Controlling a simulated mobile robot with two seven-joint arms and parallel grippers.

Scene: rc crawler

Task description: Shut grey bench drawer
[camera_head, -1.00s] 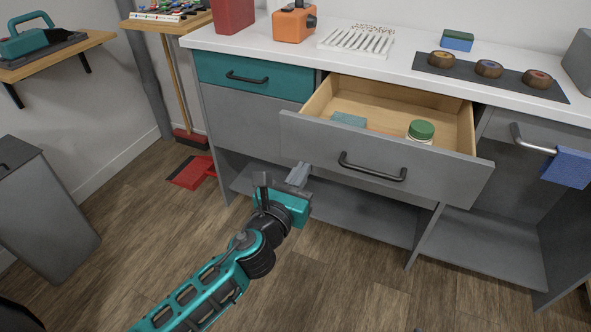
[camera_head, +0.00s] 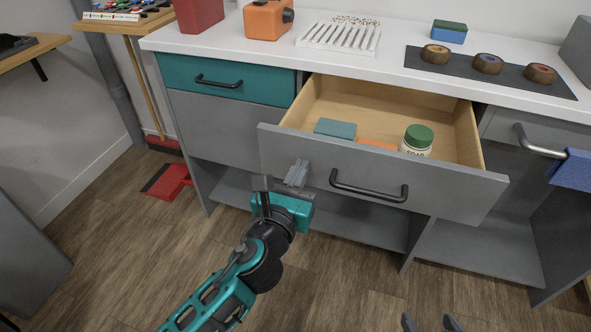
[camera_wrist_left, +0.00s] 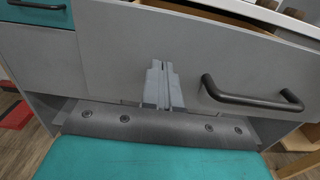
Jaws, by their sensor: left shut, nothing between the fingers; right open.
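The grey bench drawer (camera_head: 300,155) is pulled open. Its front has a black bar handle (camera_head: 369,187), which also shows in the left wrist view (camera_wrist_left: 252,97). Inside lie a teal block (camera_head: 335,128), an orange item (camera_head: 377,145) partly hidden by the drawer front, and a green-lidded soap jar (camera_head: 417,140). My left gripper (camera_head: 297,172) is shut and empty, its fingertips at the drawer front, left of the handle. I cannot tell whether they touch it. My right gripper (camera_head: 432,322) shows only as two spread fingertips at the bottom edge, open and well below the drawer.
The white countertop (camera_head: 392,62) carries an orange box (camera_head: 267,19), a white rack (camera_head: 338,38) and a dark strip with round knobs (camera_head: 488,64). A teal drawer (camera_head: 217,76) is closed at left. A blue cloth (camera_head: 572,169) hangs at right. A red dustpan (camera_head: 167,182) lies on the floor.

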